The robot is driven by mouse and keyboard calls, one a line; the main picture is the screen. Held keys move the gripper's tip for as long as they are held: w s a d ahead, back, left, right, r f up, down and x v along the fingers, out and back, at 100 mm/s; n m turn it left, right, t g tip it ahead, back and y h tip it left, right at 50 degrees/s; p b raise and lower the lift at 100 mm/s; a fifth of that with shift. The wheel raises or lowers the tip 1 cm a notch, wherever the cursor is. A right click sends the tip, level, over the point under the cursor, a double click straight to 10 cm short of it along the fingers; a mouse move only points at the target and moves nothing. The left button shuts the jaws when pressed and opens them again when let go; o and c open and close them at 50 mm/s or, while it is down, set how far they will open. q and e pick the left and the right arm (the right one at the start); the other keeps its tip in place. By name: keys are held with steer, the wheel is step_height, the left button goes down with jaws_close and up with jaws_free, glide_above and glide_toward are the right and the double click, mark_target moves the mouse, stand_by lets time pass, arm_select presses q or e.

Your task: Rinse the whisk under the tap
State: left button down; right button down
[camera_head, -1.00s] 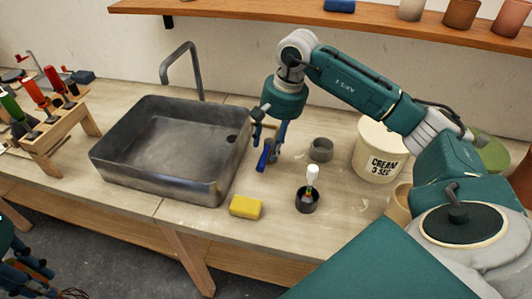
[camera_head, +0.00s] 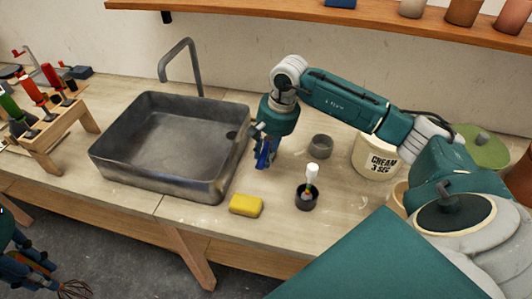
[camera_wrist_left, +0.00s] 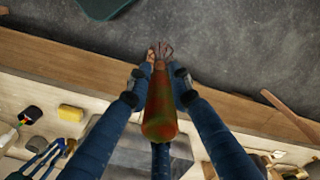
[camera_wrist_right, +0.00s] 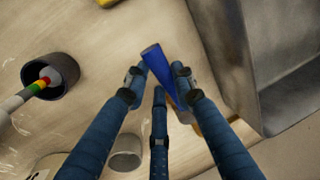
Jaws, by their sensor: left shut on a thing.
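The whisk (camera_head: 74,290) shows its dark wires at the bottom left of the head view, off the bench's front edge. Its mottled orange-green handle (camera_wrist_left: 160,112) lies between the fingers of my left gripper (camera_wrist_left: 156,78), which is shut on it. The grey tap (camera_head: 184,62) curves over the back of the metal sink (camera_head: 150,190); no water shows from it. My right gripper (camera_wrist_right: 158,78) is low over the bench right of the sink, its fingers either side of a blue-ended tool (camera_wrist_right: 153,62). I cannot tell whether they grip it.
A yellow sponge (camera_head: 246,205) lies in front of my right gripper. A dark cup holding a white-topped tool (camera_head: 306,201), a small grey cup (camera_head: 320,146) and a cream tub (camera_head: 376,155) stand to the right. A wooden tool rack (camera_head: 45,142) stands left of the sink.

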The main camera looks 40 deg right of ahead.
arm_select(q)
steer(key=shift+f+b, duration=1.7)
steer(key=shift+b, duration=0.05)
arm_select(e)
steer(key=shift+s+d+f+n, duration=0.25)
steer(key=shift+d+n, duration=0.3)
steer(key=shift+n, duration=0.45)
arm_select(q)
steer(key=shift+f, duration=0.25)
arm_select(e)
steer(key=shift+s+d+r+n, duration=0.2)
steer(key=shift+s+r+n, duration=0.05)
steer(key=shift+n, duration=0.15)
steer(key=shift+r, duration=0.1)
arm_select(q)
steer(key=shift+r, duration=0.1)
arm_select(e)
steer(key=c, duration=1.4)
jaws_free()
steer(key=shift+c, duration=0.2)
arm_select(q)
steer(key=shift+a, duration=0.1)
arm_select(e)
steer(key=shift+s, duration=0.1)
step_height(320, 180, up, 12)
steer(key=s+d, duration=0.1)
steer(key=shift+s+d, duration=0.2)
steer(key=shift+d, duration=0.2)
